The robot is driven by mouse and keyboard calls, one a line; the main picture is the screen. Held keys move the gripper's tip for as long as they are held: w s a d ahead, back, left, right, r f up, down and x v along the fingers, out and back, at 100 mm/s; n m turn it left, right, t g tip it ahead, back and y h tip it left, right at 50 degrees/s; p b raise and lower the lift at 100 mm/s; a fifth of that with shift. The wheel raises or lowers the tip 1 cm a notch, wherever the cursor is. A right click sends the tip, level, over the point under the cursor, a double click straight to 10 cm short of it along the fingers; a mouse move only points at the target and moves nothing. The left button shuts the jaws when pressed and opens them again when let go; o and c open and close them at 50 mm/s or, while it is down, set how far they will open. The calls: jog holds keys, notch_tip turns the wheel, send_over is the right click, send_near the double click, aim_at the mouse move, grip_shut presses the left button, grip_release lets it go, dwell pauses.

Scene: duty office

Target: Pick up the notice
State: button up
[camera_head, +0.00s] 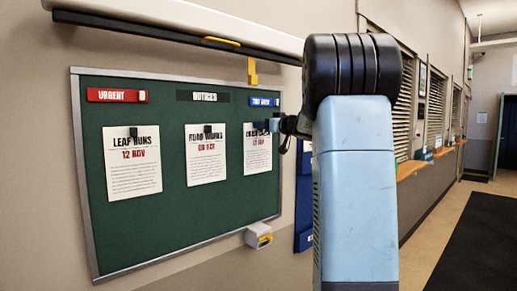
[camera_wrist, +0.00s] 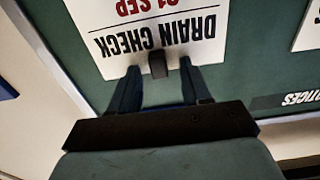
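The drain check notice (camera_head: 258,158) is a white sheet on the right of the green notice board in the head view. It shows upside down in the wrist view (camera_wrist: 160,18), headed "DRAIN CHECK" with a red "21 SEP". A small black magnet or clip (camera_wrist: 158,65) sits at its heading edge. My gripper (camera_wrist: 160,78) is open, with one finger on each side of this black piece and visible gaps between. I cannot tell whether the fingertips touch the sheet. In the head view my arm hides the gripper's rear and some of the board's right side.
Two other notices, "LEAF RUNS" (camera_head: 134,170) and a road works sheet (camera_head: 206,165), hang on the green board (camera_head: 110,235). A red "URGENT" label (camera_head: 117,96) is at top left. A grey box with a yellow part (camera_head: 258,236) is below. A corridor lies right.

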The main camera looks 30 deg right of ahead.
grip_shut()
dwell(0.5)
jog(key=r, duration=0.7)
jog(key=shift+s+d+r, duration=0.1)
jog(key=shift+s, duration=0.3)
jog(key=v, duration=1.9)
